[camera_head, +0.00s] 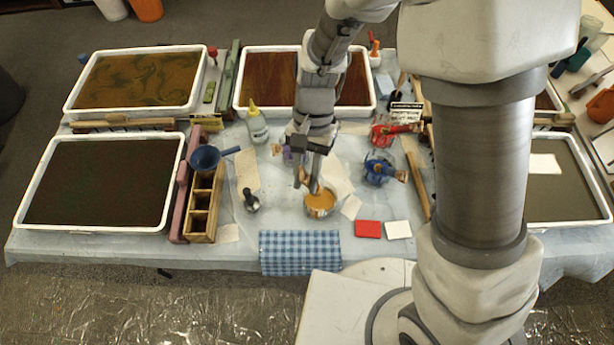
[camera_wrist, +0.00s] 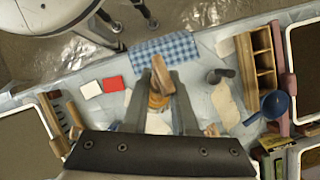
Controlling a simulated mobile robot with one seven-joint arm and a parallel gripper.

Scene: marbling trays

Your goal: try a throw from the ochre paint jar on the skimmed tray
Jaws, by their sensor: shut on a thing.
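My gripper (camera_head: 307,181) points down over the middle of the table, at the ochre paint jar (camera_head: 321,204). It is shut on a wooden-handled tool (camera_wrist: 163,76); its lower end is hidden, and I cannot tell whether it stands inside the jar. Ochre also shows between my fingers in the wrist view. Marbling trays surround the table: a swirled ochre-green one (camera_head: 67,103), a dark one at front left (camera_head: 27,200), a brown one at back centre (camera_head: 240,100), and a grey one at right with a white sheet on it (camera_head: 570,226). I cannot tell which is the skimmed one.
A blue paint jar (camera_head: 377,173) and a red one (camera_head: 383,135) stand right of my gripper. A checked cloth (camera_head: 300,253), red card (camera_head: 367,229) and white card (camera_head: 398,229) lie in front.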

